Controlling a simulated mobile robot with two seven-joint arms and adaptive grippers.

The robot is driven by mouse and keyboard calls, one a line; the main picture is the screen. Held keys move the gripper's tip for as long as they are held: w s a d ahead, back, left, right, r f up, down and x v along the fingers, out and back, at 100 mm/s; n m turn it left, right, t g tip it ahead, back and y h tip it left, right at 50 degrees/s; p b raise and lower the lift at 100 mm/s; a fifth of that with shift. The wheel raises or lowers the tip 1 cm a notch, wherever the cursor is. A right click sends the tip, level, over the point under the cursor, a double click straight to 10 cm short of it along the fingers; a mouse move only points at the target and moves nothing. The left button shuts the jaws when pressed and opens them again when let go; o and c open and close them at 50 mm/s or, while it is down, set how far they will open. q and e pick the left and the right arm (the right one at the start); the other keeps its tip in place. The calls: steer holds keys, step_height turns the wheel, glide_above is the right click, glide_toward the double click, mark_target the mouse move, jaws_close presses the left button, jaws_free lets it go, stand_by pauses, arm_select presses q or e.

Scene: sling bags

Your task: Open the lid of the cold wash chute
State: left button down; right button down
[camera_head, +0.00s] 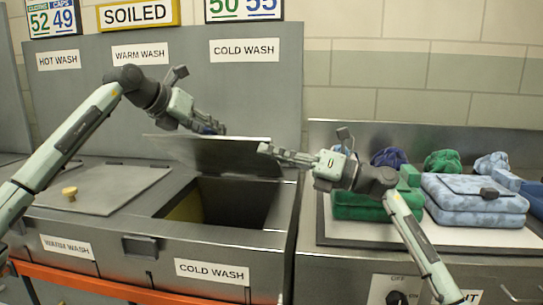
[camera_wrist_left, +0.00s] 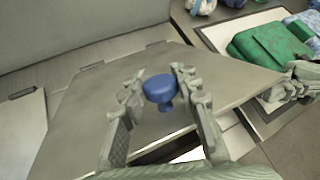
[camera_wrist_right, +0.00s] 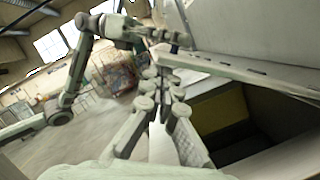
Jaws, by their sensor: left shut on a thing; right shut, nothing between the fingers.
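The cold wash chute lid (camera_head: 225,152) is a grey metal plate, tilted up at the back of the chute opening (camera_head: 235,205). In the left wrist view the lid (camera_wrist_left: 110,85) carries a blue knob (camera_wrist_left: 160,88). My left gripper (camera_head: 212,127) is shut on this knob; the knob sits between its fingers in the left wrist view (camera_wrist_left: 158,85). My right gripper (camera_head: 265,150) is shut and empty, at the lid's right edge; I cannot tell whether it touches. In the right wrist view its fingertips (camera_wrist_right: 162,80) are together beside the lid's edge (camera_wrist_right: 245,75).
The warm wash lid (camera_head: 100,188) with a yellow knob (camera_head: 70,192) lies closed at left. At right, a counter tray (camera_head: 440,236) holds folded blue bags (camera_head: 470,195), green bags (camera_head: 355,208) and rolled bundles (camera_head: 442,161). The labelled back panel (camera_head: 190,85) stands behind the lids.

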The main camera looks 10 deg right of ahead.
steer(key=shift+w+d+r+m, duration=0.25)
steer(key=shift+w+r+m, duration=0.2)
steer(key=shift+r, duration=0.35)
arm_select(q)
steer(key=shift+d+f, duration=0.1)
steer(key=shift+f, duration=0.15)
arm_select(e)
steer(key=shift+w+d+r+t, duration=0.2)
steer(key=shift+t, duration=0.1)
arm_select(q)
steer(key=c, duration=1.1)
jaws_free()
steer(key=shift+c, duration=0.2)
arm_select(e)
steer(key=shift+s+a, duration=0.1)
steer(key=shift+a, duration=0.1)
arm_select(q)
steer(key=shift+r, duration=0.2)
arm_select(e)
steer(key=shift+a, duration=0.1)
arm_select(q)
steer(key=shift+a, duration=0.2)
arm_select(e)
steer(key=shift+f, duration=0.1)
